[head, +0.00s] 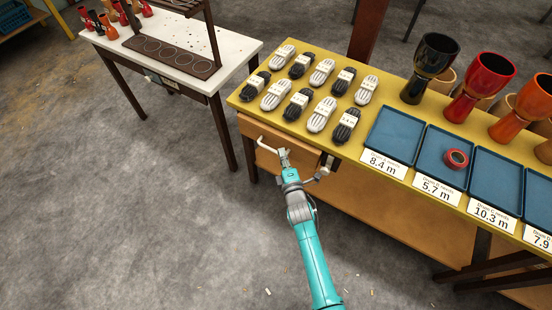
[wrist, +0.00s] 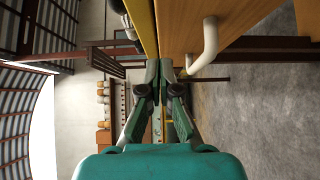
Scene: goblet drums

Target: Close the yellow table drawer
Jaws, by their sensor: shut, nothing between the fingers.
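The yellow table (head: 244,104) has a wooden drawer (head: 255,129) under its near left edge. The drawer's pale bar handle (head: 266,147) sticks out towards me; part of it is hidden behind my gripper. How far the drawer stands out is hard to tell. My gripper (head: 284,155) is shut and empty in front of the drawer, near the handle. In the wrist view, my gripper (wrist: 165,66) has its fingertips together beside the wooden drawer front (wrist: 230,18), with the handle (wrist: 208,48) just to their right. Contact cannot be made out.
A white table (head: 235,46) stands at the back left. The grey floor left of my arm is clear.

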